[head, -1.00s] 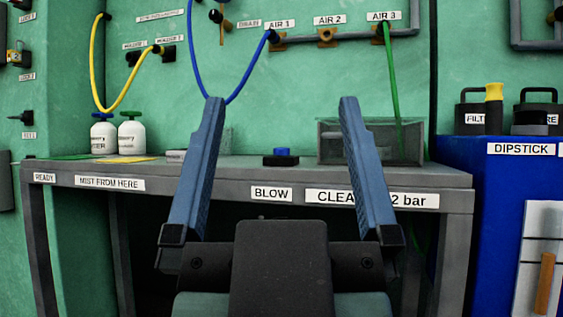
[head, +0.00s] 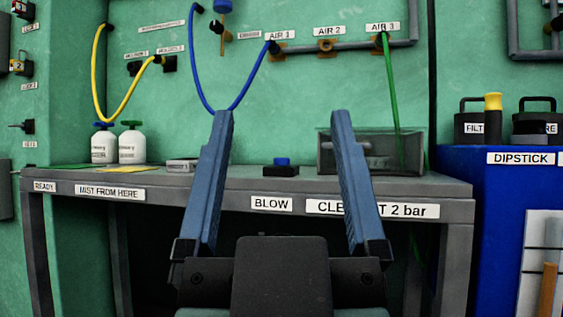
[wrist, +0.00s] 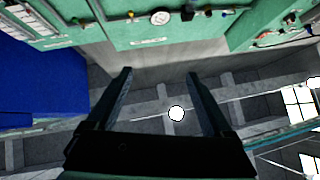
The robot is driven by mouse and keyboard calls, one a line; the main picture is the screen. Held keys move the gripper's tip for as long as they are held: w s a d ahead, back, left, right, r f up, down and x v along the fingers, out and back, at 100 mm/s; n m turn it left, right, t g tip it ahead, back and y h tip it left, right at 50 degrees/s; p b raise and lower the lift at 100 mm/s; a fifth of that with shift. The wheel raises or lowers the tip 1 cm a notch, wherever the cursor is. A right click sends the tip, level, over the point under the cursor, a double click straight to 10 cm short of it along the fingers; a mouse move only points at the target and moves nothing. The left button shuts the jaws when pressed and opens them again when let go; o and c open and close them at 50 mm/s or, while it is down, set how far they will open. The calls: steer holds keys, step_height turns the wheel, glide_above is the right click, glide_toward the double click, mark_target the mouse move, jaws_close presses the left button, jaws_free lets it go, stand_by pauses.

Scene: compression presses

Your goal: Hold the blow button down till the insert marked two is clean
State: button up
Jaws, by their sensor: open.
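The blow button is a blue cap (head: 281,161) on a small black base (head: 281,171). It stands on the grey bench (head: 240,180), behind the BLOW label (head: 271,204). My gripper (head: 281,113) is open and empty, its two blue fingers pointing up; in the head view the button shows between them, and no touch is visible. In the wrist view my gripper (wrist: 158,72) is also open with nothing between the fingers. A clear box (head: 325,150) stands right of the button, partly behind the right finger. I cannot make out an insert marked two.
A green hose (head: 392,85) runs from AIR 3 into the clear box. A blue hose (head: 252,80) loops from AIR 1. Two white bottles (head: 132,148) stand at the bench's left. A blue cabinet (head: 480,190) stands right.

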jaws_close()
stand_by(1.4)
